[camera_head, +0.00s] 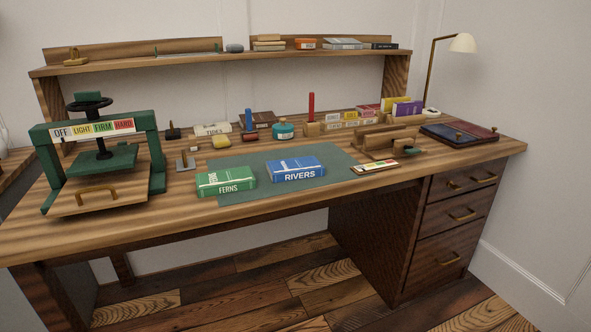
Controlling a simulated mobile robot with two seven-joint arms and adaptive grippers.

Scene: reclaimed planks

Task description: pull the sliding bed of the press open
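A green press (156,152) with a black handwheel (90,104) stands at the left end of the desk. Its top beam carries a label strip reading OFF, LIGHT, FIRM and HARD (94,130). A green plate hangs under the screw, above the bed. The light wooden sliding bed (115,199) lies low in the frame and shows at the front, with a brass handle (97,193) on it. How far the bed is out I cannot tell exactly. Neither of my grippers is in view.
A green FERNS book (226,182) and a blue RIVERS book (295,170) lie right of the press, on or by a green mat (340,163). Small tools stand behind them. The desk's front left edge (40,245) is clear.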

